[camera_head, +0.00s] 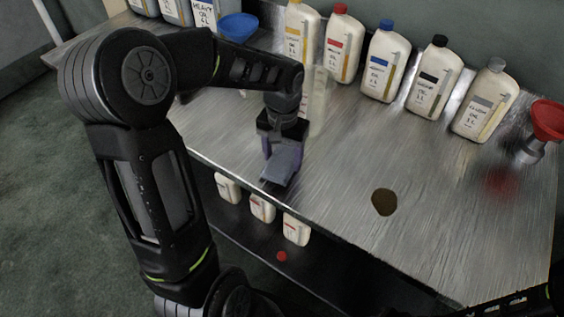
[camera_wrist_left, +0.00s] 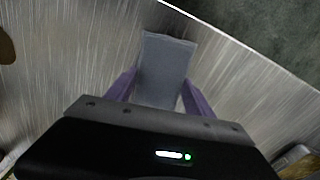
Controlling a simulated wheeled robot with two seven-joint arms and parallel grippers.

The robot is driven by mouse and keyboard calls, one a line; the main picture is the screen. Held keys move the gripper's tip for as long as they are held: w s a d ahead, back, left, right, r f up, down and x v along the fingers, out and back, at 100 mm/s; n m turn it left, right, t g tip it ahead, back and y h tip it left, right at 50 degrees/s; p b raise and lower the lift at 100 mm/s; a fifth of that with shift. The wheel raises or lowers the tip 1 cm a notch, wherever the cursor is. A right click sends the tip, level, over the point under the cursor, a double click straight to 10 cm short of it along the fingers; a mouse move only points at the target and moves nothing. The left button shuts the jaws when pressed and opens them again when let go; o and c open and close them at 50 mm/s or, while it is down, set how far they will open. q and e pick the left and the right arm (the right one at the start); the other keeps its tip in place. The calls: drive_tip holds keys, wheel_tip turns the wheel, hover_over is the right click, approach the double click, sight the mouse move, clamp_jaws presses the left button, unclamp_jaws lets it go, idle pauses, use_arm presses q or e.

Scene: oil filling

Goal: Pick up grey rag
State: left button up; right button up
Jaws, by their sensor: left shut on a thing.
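The grey rag (camera_head: 284,163) is at the near left edge of the metal table (camera_head: 320,190). My left gripper (camera_head: 279,151) points down at it and is shut on it. In the left wrist view, the rag (camera_wrist_left: 166,62) sits between the two purple fingers of my left gripper (camera_wrist_left: 160,94) and sticks out past them. I cannot tell whether the rag still touches the table. My right gripper is not in view; a dark part of my own body shows at the bottom right.
A row of oil bottles (camera_head: 386,62) with coloured caps stands along the back. A blue funnel (camera_head: 238,27) is at the back left, a red funnel (camera_head: 547,119) at the right. A brown stain (camera_head: 384,202) marks the table. Small bottles (camera_head: 262,208) stand on a lower shelf.

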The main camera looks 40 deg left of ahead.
sight(283, 160)
use_arm(q)
drive_tip(key=c, duration=0.7)
drive_tip(key=shift+o, duration=0.2)
wheel_tip(283, 160, up, 10)
idle(0.6)
